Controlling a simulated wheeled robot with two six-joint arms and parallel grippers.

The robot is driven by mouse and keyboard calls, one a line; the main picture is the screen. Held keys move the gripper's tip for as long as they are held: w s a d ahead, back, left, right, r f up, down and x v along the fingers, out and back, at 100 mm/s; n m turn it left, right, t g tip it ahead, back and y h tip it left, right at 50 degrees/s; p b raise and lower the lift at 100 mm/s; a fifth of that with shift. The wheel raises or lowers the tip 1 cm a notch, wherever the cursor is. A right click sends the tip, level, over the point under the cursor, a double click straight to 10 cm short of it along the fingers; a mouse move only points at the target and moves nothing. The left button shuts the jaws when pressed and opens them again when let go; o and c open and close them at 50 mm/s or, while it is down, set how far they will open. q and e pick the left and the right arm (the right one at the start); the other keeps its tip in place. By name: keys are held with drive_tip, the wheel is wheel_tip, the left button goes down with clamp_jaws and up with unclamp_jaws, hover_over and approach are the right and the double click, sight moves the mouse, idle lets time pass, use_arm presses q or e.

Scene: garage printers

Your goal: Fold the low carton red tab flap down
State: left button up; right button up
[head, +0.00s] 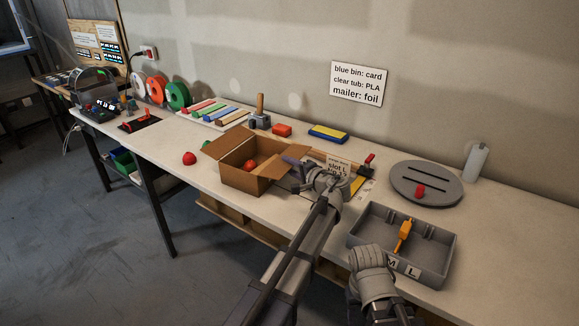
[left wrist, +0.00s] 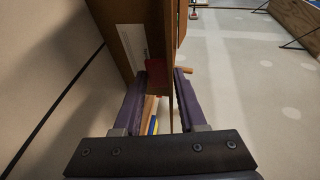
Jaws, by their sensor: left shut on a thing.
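The low carton (head: 243,178) stands open on the bench with a red ball (head: 249,165) inside. One flap stands up at its back left, and others spread outward. My left gripper (head: 292,161) is at the carton's right side. In the left wrist view, a brown cardboard flap (left wrist: 150,30) with the red tab (left wrist: 155,77) runs between the two purple fingers of the left gripper (left wrist: 161,85), which is shut on it. The wrist hides part of the carton's right side in the head view. My right arm is at the lower right; its fingers do not show.
A grey tray (head: 355,240) with an orange tool (head: 404,236) lies to the right. A grey slotted disc (head: 440,190) stands behind it. A red ball (head: 189,158) lies left of the carton.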

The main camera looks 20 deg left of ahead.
use_arm(q)
clamp_jaws()
idle(0.9)
